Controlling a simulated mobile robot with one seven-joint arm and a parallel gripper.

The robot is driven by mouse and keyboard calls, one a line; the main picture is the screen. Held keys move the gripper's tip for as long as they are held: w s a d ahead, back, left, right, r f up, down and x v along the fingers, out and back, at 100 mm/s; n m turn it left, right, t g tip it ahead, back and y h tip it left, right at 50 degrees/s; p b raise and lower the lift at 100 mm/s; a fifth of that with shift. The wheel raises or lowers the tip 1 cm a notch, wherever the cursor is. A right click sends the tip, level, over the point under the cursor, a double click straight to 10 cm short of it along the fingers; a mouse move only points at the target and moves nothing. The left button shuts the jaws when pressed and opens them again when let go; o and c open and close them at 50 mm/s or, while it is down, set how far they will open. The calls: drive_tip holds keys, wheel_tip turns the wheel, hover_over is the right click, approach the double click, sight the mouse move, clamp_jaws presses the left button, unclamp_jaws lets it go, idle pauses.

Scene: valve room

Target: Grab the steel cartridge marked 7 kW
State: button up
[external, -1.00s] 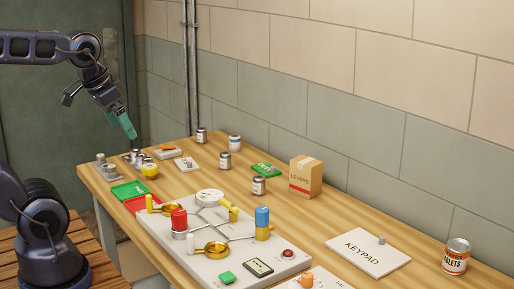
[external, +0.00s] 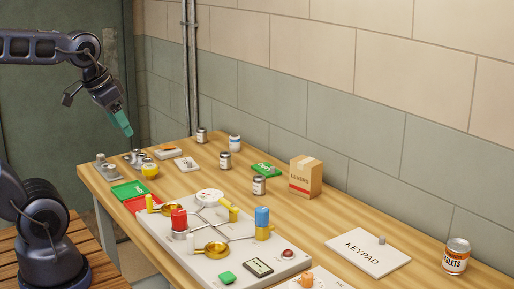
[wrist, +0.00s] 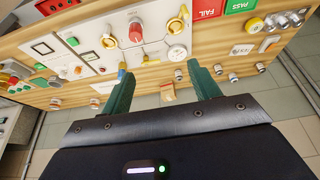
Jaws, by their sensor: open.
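Several small steel cylinders, possibly the cartridges, stand at the far left end of the table. One group (external: 138,156) is below my gripper, beside a yellow-topped round piece (external: 150,170). Another steel piece (external: 101,160) sits on a grey plate at the table's left edge. In the wrist view, steel pieces (wrist: 281,21) show at the upper right. No 7 kW marking is readable, so I cannot tell which cartridge bears it. My gripper (external: 127,133) hangs above this end of the table. In the wrist view its green fingers (wrist: 160,72) are wide apart with nothing held.
A panel (external: 240,236) with red, blue and yellow fittings fills the near middle. Several cans (external: 224,160), a LEVERS box (external: 306,177) and a KEYPAD plate (external: 367,250) stand toward the wall.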

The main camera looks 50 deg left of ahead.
drive_tip(key=w+a+r+m+g, duration=0.1)
drive_tip(key=w+a+m, duration=0.1)
drive_tip(key=w, duration=0.4)
drive_tip(key=w+a+r+m, duration=0.1)
drive_tip(key=w+r, duration=0.1)
drive_tip(key=w, duration=0.5)
drive_tip(key=m+g, duration=0.4)
drive_tip(key=m, duration=0.5)
hover_over(225, 153)
wheel_tip(225, 153, down, 22)
drive_tip(key=shift+f, duration=0.4)
wheel_tip(225, 153, down, 10)
drive_tip(key=shift+f, duration=0.15)
drive_tip(key=c, duration=1.2)
